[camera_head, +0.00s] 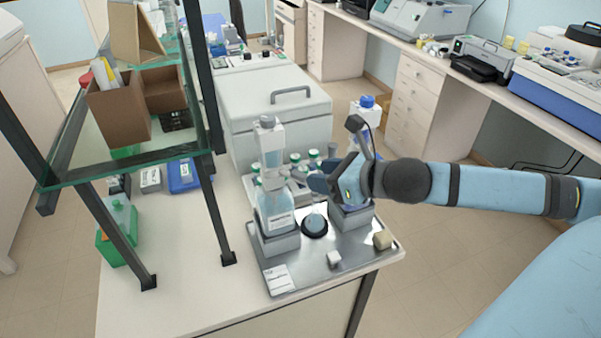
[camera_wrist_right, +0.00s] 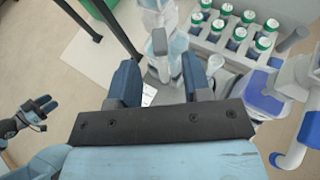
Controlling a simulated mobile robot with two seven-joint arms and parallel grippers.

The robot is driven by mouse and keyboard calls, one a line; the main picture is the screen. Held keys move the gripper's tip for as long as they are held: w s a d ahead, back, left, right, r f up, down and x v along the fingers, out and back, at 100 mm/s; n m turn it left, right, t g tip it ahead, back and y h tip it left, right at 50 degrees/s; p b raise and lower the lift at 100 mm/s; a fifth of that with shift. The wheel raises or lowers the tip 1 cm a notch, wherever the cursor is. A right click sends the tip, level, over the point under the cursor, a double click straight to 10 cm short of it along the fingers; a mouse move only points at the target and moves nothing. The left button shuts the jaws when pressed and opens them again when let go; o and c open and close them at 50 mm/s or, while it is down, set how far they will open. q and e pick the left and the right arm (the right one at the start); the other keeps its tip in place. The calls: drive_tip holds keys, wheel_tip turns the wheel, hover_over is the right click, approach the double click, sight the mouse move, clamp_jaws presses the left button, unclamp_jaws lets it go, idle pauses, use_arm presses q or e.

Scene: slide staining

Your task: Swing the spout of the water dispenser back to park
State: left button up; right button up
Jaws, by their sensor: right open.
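Two bottle dispensers stand on the steel tray (camera_head: 318,262). The left one (camera_head: 276,205) is a clear bottle with a white head, in a grey holder. The right one (camera_head: 364,114) has a blue cap and is partly hidden by my right gripper. I cannot read which holds water. My right gripper (camera_head: 322,183) is between them, open and empty. In the wrist view my right gripper (camera_wrist_right: 160,82) has its fingers apart, with a grey upright part (camera_wrist_right: 160,42) beyond them. A white curved pipe (camera_wrist_right: 300,135) shows at the right. My left gripper (camera_wrist_right: 38,115) is small at the left edge, fingers apart.
A rack of green-capped vials (camera_wrist_right: 238,38) stands behind the dispensers. A glass shelf (camera_head: 70,160) with dark posts stands at left. The bench front left is clear.

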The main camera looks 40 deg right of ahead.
sight(301, 174)
drive_tip(key=shift+p+x, duration=0.55)
drive_tip(key=shift+x, duration=2.5)
clamp_jaws()
